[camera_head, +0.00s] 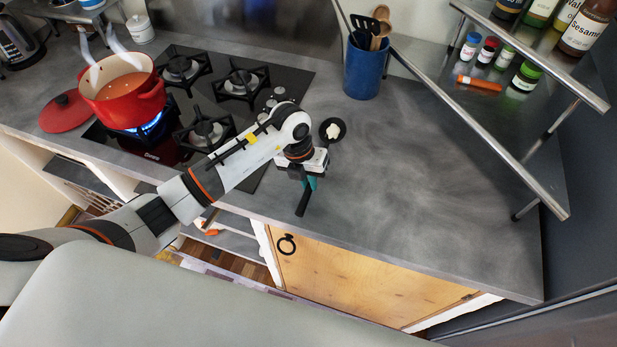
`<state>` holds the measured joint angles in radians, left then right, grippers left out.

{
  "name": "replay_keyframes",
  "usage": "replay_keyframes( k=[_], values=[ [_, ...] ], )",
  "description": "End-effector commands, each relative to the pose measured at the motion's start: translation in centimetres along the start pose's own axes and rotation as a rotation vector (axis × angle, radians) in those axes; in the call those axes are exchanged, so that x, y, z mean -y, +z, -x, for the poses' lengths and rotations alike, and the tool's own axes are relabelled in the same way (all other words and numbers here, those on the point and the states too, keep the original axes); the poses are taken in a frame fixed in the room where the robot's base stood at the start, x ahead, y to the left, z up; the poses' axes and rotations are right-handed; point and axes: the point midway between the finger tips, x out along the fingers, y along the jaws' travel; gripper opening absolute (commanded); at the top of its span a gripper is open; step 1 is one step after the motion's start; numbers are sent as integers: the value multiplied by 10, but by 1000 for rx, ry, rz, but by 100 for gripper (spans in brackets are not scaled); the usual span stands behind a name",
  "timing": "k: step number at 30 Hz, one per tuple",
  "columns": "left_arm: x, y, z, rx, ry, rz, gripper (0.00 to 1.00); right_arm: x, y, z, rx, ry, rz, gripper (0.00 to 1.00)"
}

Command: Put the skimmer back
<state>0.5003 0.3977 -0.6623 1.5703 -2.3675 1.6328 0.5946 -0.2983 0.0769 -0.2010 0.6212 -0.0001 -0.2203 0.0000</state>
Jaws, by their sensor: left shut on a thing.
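My left gripper (309,180) is over the counter to the right of the stove, shut on the skimmer's dark handle. The handle end sticks out toward the counter's front edge. The skimmer's round black head (332,129) shows beyond the gripper, with a small white lump on it; the part between is hidden by the gripper. I cannot tell whether the head touches the counter. A blue utensil crock (363,70) stands at the back, holding a black slotted turner and wooden spoons. A red pot (122,92) of orange soup steams over a lit blue flame. My right gripper is not in view.
A red lid (66,111) lies left of the pot. A metal shelf rack (478,106) with spice jars stands at the right, its legs on the counter. The grey counter (430,190) between gripper and rack is clear. A white lidded jar (140,28) stands behind the pot.

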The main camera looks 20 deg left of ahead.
Motion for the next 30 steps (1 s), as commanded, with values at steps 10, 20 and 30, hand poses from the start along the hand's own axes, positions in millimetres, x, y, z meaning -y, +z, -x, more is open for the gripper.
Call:
replay_keyframes(
  k=[10,20,30],
  values=[
    [2,0,-10,-3,-1,-1,0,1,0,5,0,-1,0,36],
    [3,0,-12,-1,-1,-1,36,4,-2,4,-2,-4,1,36],
    [3,0,-14,-2,1,0,36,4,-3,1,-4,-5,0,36]
  ],
)
